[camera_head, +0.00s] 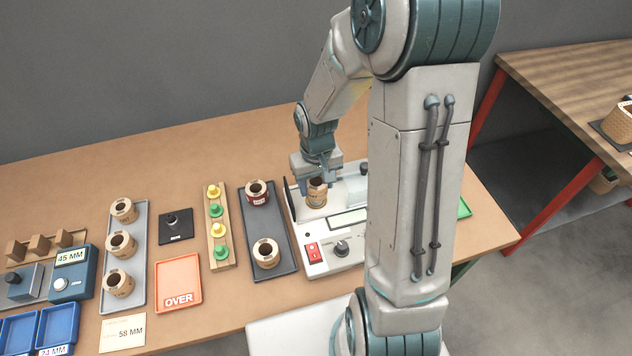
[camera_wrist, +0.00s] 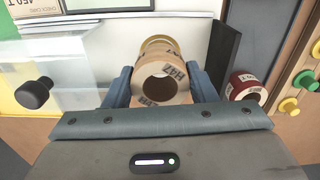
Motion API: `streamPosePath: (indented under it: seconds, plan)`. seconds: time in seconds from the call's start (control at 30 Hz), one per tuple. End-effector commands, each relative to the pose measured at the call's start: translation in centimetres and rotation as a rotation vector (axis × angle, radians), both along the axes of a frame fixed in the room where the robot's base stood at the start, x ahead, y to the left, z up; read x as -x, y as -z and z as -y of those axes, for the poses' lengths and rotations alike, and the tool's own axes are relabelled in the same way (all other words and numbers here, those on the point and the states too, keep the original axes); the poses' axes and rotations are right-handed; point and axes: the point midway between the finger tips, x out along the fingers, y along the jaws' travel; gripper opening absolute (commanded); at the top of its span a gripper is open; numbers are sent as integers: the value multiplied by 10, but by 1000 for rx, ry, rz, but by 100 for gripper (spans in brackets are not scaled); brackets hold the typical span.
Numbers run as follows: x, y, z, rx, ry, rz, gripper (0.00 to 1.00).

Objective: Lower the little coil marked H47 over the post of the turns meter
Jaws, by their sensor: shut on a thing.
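The little tan coil marked H47 (camera_wrist: 176,72) is between the two fingers of my gripper (camera_wrist: 162,86), which is shut on it. Its label and open bore face the wrist camera; no post can be made out in the bore. In the head view the coil (camera_head: 316,194) is at the deck of the turns meter (camera_head: 318,228), below my gripper (camera_head: 316,184). The meter is a pale box with a red switch, a dark knob and a display. Its post is hidden, and I cannot tell whether the coil is around it or above it.
A dark tray (camera_head: 267,212) left of the meter holds a dark red coil (camera_head: 257,193) and a tan coil (camera_head: 266,253). A dark upright plate (camera_head: 291,198) stands at the meter's left edge. Further left are a peg strip (camera_head: 222,258), an orange OVER tray (camera_head: 178,272) and a grey tray of coils.

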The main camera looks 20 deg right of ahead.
Motion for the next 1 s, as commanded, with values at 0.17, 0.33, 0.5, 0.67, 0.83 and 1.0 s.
streamPosePath:
  seconds: [0.17,0.33,0.5,0.67,0.83,1.0]
  plan:
    - [0,0,0,0,0,1,26]
    - [0,0,0,0,0,0,26]
    - [0,0,0,0,0,0,26]
    - [0,2,0,0,0,0,26]
    - [0,8,0,0,0,0,26]
    - [0,14,0,0,0,0,26]
